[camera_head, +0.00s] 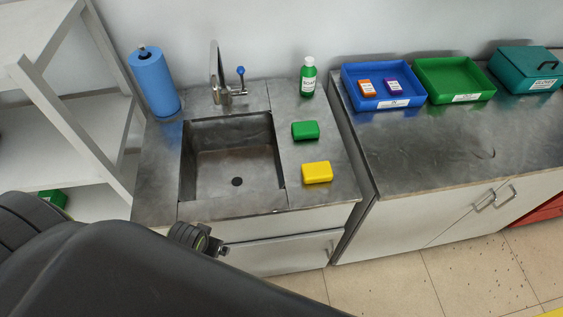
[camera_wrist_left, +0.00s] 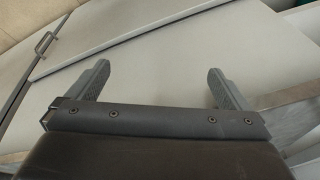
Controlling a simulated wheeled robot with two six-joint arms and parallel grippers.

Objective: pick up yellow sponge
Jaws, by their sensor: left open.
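The yellow sponge (camera_head: 317,173) lies on the steel counter to the right of the sink, near the front edge. My left arm comes in from the lower left in the head view, and its gripper end is largely hidden there behind the arm. In the left wrist view my left gripper (camera_wrist_left: 159,85) is open, with its two fingers wide apart and nothing between them. It faces pale cabinet fronts, and the sponge does not show in that view. My right gripper is in neither view.
A green sponge (camera_head: 305,130) lies just behind the yellow one, and a green soap bottle (camera_head: 308,77) stands further back. The sink (camera_head: 232,160) is empty. A blue paper roll (camera_head: 154,82) stands at left. Blue (camera_head: 384,104) and green (camera_head: 455,98) trays sit on the right counter.

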